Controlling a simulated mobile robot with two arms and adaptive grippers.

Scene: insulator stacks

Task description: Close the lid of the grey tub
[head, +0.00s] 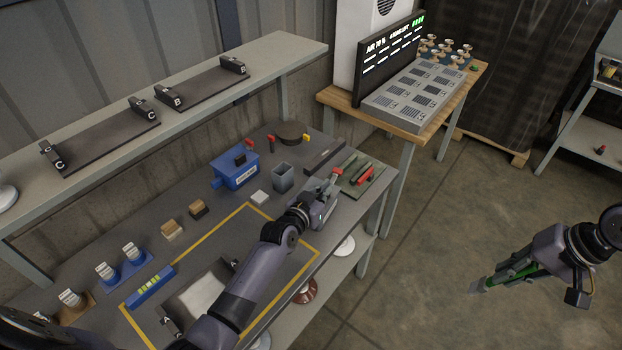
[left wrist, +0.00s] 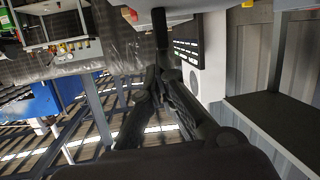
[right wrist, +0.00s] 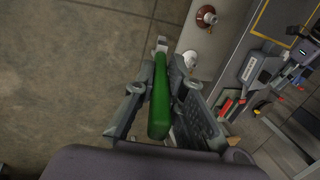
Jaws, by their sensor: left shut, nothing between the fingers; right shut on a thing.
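A small grey tub (head: 283,180) stands on the bench right of the blue box in the head view. Its top looks open, and I cannot make out its lid clearly. My left gripper (head: 332,183) is shut and empty, low over the bench just right of the tub and apart from it. It also shows shut in the left wrist view (left wrist: 160,85), where the tub is not visible. My right gripper (head: 482,285) is out over the floor, shut on a green-handled tool (right wrist: 160,95), which points away from the wrist.
A blue box (head: 236,170) stands left of the tub. A green mat (head: 371,187) with red-handled tools lies at the bench's right end. A dark bar (head: 324,156) lies behind my left gripper. A wooden-topped table (head: 331,98) stands beyond. The floor around my right gripper is clear.

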